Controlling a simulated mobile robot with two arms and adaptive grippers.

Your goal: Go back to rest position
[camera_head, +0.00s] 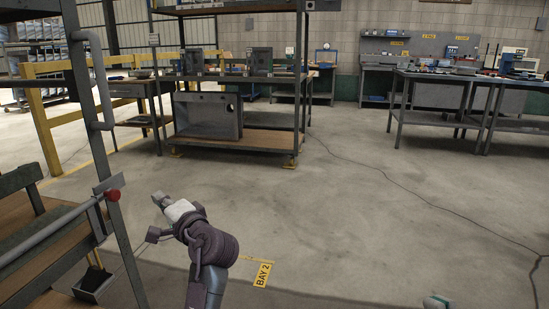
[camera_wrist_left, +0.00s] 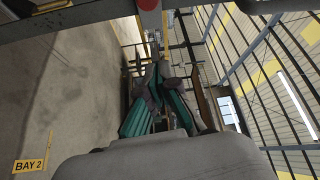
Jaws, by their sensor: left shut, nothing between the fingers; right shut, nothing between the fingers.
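My left gripper (camera_head: 159,198) is at the lower left of the head view, beside the near rack and apart from it, above the floor. In the left wrist view its two teal-padded fingers (camera_wrist_left: 164,70) are together with nothing between them. A small grey and teal piece of my right gripper (camera_head: 437,302) shows at the bottom edge of the head view; the rest of it is cut off. Neither gripper holds anything.
A near rack (camera_head: 113,150) with a red knob (camera_head: 112,195) stands close on the left. Workbenches (camera_head: 440,77) line the back right. The middle floor is clear, with a BAY 2 sign (camera_head: 263,274).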

